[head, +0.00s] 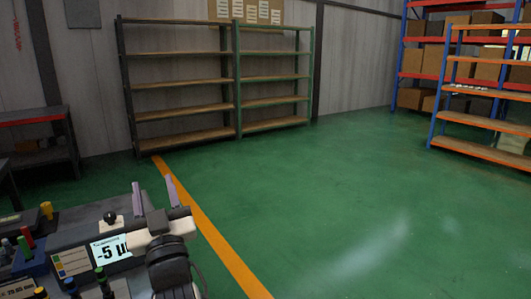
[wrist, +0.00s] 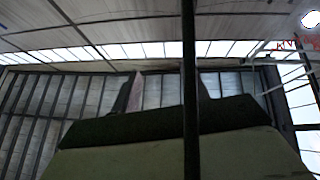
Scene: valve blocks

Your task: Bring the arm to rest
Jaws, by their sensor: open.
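My gripper (head: 154,191) is at the lower left of the head view, with its two pale purple fingers pointing up and spread apart. Nothing shows between the fingers, so it looks empty. In the wrist view my gripper (wrist: 165,92) points toward the roof and the wall's high windows. My arm folds up close in front of the head camera, beside a grey bench unit (head: 70,238) with coloured knobs and a display. The arm covers part of that unit.
Empty shelves (head: 180,85) stand against the back wall. Blue racks with boxes (head: 440,60) stand at the right. A dark table (head: 40,118) is at the left. The green floor (head: 350,190) is clear, with an orange line (head: 215,235). A dark bar (wrist: 190,90) crosses the wrist view.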

